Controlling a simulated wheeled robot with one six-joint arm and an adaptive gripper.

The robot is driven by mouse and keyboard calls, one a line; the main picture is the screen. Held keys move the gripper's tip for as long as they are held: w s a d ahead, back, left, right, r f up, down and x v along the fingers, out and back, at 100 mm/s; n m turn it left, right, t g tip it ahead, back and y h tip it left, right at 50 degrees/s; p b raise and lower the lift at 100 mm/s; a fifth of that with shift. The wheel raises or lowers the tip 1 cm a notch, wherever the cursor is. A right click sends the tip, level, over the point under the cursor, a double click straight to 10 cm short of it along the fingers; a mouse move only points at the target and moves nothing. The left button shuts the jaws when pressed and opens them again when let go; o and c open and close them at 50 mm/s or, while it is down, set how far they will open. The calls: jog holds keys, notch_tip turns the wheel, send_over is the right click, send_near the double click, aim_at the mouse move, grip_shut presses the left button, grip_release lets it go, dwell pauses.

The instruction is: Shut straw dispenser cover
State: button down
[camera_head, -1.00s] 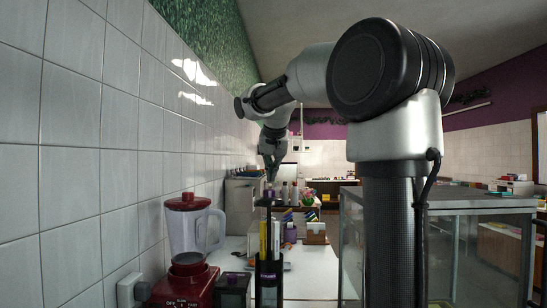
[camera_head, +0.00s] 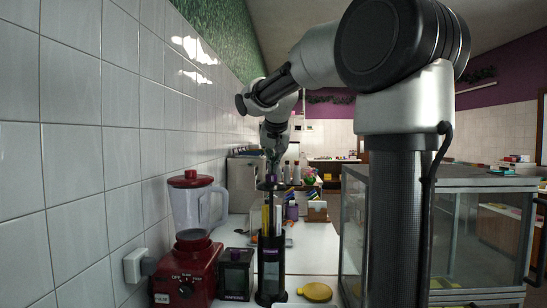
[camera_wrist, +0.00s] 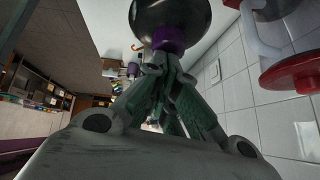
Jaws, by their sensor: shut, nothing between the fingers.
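The straw dispenser (camera_head: 271,268) is a tall black holder standing upright on the white counter, with yellow and white straws (camera_head: 266,217) showing above its body. Its dark round cover (camera_head: 271,186) sits raised above the body, with a small purple knob on top. In the wrist view the cover (camera_wrist: 178,12) is a dark dome, and its purple knob (camera_wrist: 169,39) is right at my fingertips. My gripper (camera_head: 271,172) is shut and empty, pointing down directly above the cover. I cannot tell whether the fingertips touch the knob.
A red blender (camera_head: 190,240) stands left of the dispenser, near the tiled wall. A small black box (camera_head: 236,272) is between them. A yellow round item (camera_head: 315,292) lies right of the dispenser's base. A glass case (camera_head: 440,230) stands to the right. Bottles and holders are behind.

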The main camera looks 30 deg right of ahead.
notch_tip(320, 180, down, 14)
jog(key=shift+f, duration=0.15)
dwell(0.4)
jog(key=shift+s+f, duration=0.1)
dwell(0.3)
jog(key=v, duration=0.4)
jog(key=w+d+r+v, duration=0.1)
jog(key=v, duration=0.3)
jog(key=w+r+v, duration=0.1)
jog(key=v, duration=0.4)
jog(key=shift+d, duration=0.3)
jog(key=shift+n, duration=0.3)
jog(key=s+a+f+n+g+y, duration=0.1)
jog(key=s+f+n, duration=0.1)
jog(key=s+f, duration=0.3)
jog(key=s+a+f+n+y, duration=0.1)
jog(key=s+f, duration=0.4)
jog(key=s, duration=0.7)
jog(key=s+a+f+n+g+y, duration=0.1)
jog(key=s+a+f+n, duration=0.1)
jog(key=s+f, duration=0.4)
jog(key=s+n, duration=0.1)
jog(key=s, duration=0.1)
jog(key=shift+s+a+n+g, duration=0.25)
jog(key=shift+s+n+g, duration=0.05)
jog(key=shift+n, duration=0.1)
